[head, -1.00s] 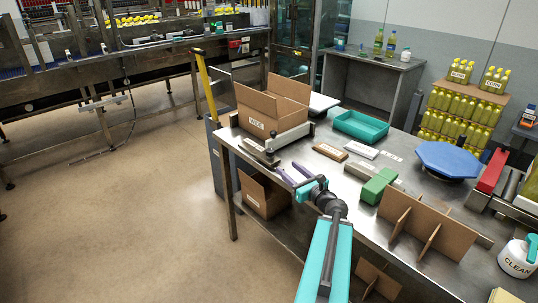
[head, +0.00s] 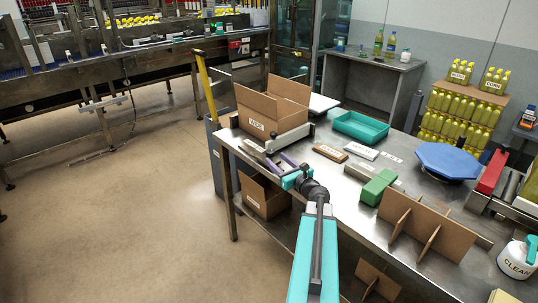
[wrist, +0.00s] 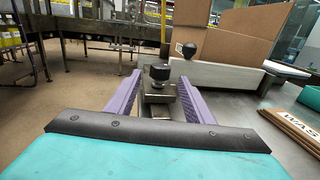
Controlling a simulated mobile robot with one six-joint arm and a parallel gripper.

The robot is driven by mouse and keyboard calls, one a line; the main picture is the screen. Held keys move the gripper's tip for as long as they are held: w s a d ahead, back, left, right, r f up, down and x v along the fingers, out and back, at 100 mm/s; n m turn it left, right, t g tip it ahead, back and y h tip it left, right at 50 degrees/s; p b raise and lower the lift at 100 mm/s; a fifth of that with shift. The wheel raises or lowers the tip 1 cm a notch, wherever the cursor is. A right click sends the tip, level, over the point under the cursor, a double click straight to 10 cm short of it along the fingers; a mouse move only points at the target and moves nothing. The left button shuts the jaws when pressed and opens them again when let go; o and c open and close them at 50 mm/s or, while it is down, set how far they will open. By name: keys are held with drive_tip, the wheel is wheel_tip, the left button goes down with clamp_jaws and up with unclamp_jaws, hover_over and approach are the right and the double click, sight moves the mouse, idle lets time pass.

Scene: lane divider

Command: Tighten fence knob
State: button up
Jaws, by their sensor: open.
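A dark round knob (wrist: 160,72) stands upright on a metal clamp block (wrist: 158,93) at the table's edge. The light grey fence (wrist: 222,76) runs behind it, and also shows in the head view (head: 293,137) in front of the open box. A second black ball knob (wrist: 186,50) on a stem rises just right of the first. My gripper (wrist: 160,85) is open, its purple fingers on either side of the clamp block and knob, with gaps visible. In the head view my gripper (head: 279,163) reaches the clamp and partly hides it.
An open cardboard box (head: 270,102) stands behind the fence. A lower box (head: 262,196) sits under the table.

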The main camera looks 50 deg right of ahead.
sight(272, 156)
drive_tip(key=shift+p+x, duration=0.55)
drive_tip(key=shift+x, duration=2.3)
drive_tip(key=c, duration=0.9)
drive_tip(key=shift+s+a, duration=0.1)
drive_tip(key=shift+a, duration=0.3)
drive_tip(key=shift+c, duration=0.8)
drive_tip(key=shift+d, duration=0.3)
